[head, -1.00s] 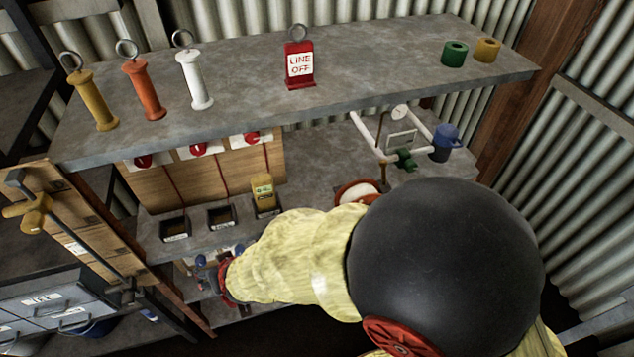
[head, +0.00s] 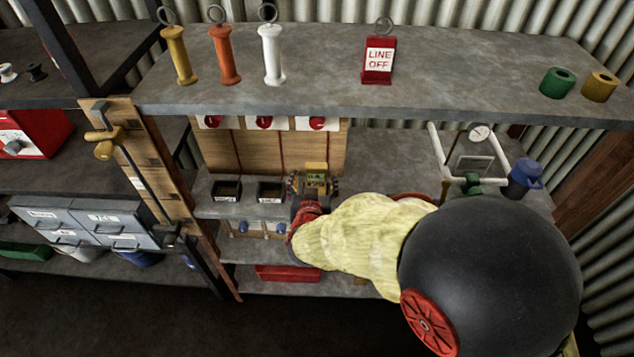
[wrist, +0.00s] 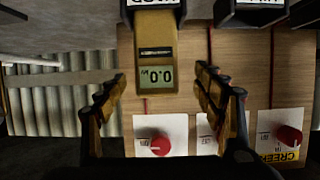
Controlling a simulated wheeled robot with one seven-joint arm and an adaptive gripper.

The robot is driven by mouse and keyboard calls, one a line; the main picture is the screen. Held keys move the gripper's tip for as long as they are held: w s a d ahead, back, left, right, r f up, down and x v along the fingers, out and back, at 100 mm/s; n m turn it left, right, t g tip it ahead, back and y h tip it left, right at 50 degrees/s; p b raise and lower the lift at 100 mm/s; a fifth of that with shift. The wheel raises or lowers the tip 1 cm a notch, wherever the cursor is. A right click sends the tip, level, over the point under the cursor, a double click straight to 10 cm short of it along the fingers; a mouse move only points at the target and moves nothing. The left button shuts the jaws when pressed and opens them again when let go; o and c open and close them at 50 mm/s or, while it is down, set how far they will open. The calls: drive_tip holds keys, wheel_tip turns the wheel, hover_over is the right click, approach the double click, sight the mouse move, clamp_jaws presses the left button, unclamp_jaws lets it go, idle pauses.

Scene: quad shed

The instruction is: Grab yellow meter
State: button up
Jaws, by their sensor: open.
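The yellow meter (head: 317,169) stands on the middle shelf in front of a wooden panel, at the right end of a row of small dark bins. In the wrist view the meter (wrist: 155,45) appears upside down, with a grey display reading 0.0. Its far end is at a dark labelled holder. My gripper (head: 313,188) is right in front of the meter in the head view and hides its lower part. In the wrist view my gripper (wrist: 159,78) is open, one finger on each side of the meter, with visible gaps and nothing held.
Two dark bins (head: 227,189) (head: 270,190) sit left of the meter. Red knobs on white plates (head: 264,122) are above it. The upper shelf (head: 330,98) overhangs, holding handles and a LINE OFF tag (head: 379,60). A pipe frame (head: 437,150) stands to the right.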

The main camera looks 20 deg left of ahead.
sight(316, 176)
drive_tip(key=b+x, duration=0.2)
drive_tip(key=x, duration=0.2)
drive_tip(key=shift+w+d, duration=0.1)
drive_tip(key=shift+w, duration=0.35)
drive_tip(key=shift+c, duration=0.6)
drive_tip(key=c, duration=1.4)
drive_tip(key=shift+r, duration=0.1)
